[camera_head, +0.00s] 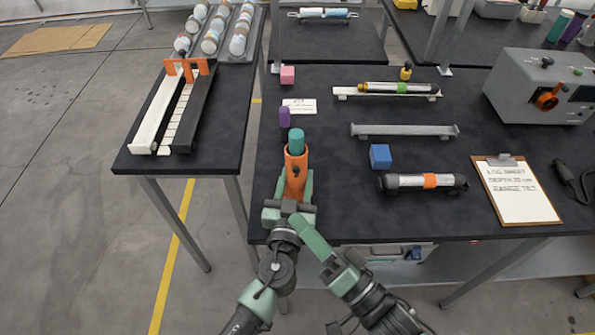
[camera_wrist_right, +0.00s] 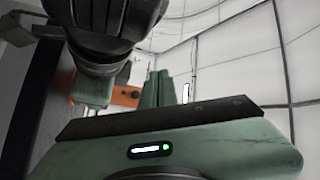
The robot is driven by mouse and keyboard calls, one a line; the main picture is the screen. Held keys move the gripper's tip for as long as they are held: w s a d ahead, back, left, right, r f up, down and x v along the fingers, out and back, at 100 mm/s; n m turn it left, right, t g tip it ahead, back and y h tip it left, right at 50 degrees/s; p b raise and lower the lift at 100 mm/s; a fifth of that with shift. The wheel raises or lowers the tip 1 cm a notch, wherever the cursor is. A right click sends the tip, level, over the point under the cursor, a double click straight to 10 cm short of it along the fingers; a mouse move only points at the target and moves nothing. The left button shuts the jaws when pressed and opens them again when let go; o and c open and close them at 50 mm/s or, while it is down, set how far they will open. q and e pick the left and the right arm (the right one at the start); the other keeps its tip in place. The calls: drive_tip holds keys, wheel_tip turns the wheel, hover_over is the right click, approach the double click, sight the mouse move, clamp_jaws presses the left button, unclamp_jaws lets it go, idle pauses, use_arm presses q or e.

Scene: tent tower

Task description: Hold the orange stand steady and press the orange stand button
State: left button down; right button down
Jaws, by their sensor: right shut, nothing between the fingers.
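The orange stand (camera_head: 295,160) stands at the table's near left edge and holds a teal cylinder (camera_head: 296,139) upright. A small dark knob, perhaps its button, shows on its near side. My left gripper (camera_head: 294,186) has one green finger on each side of the stand and appears closed on it. My right gripper (camera_head: 296,221) is shut and empty, its tip just nearer than the stand, over my left gripper's body. In the right wrist view its closed fingers (camera_wrist_right: 160,86) point away, with part of the orange stand (camera_wrist_right: 124,97) to their left.
Behind the stand are a purple cylinder (camera_head: 284,117), a white card (camera_head: 300,106) and a pink cube (camera_head: 287,75). A blue cube (camera_head: 380,157) and a capped tube (camera_head: 423,182) lie to the right. A clipboard (camera_head: 516,191) lies farther right.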

sight(296, 170)
drive_tip(key=shift+s+a+f+n+g+y, duration=0.1)
drive_tip(key=shift+s+n+g+y, duration=0.15)
drive_tip(key=shift+n+g+y, duration=0.2)
drive_tip(key=w, duration=0.8)
drive_tip(key=shift+w, duration=0.4)
drive_tip(key=shift+w, duration=0.15)
idle(1.6)
drive_tip(key=shift+w, duration=0.3)
drive_tip(key=shift+w, duration=0.5)
idle(0.9)
drive_tip(key=shift+s, duration=0.95)
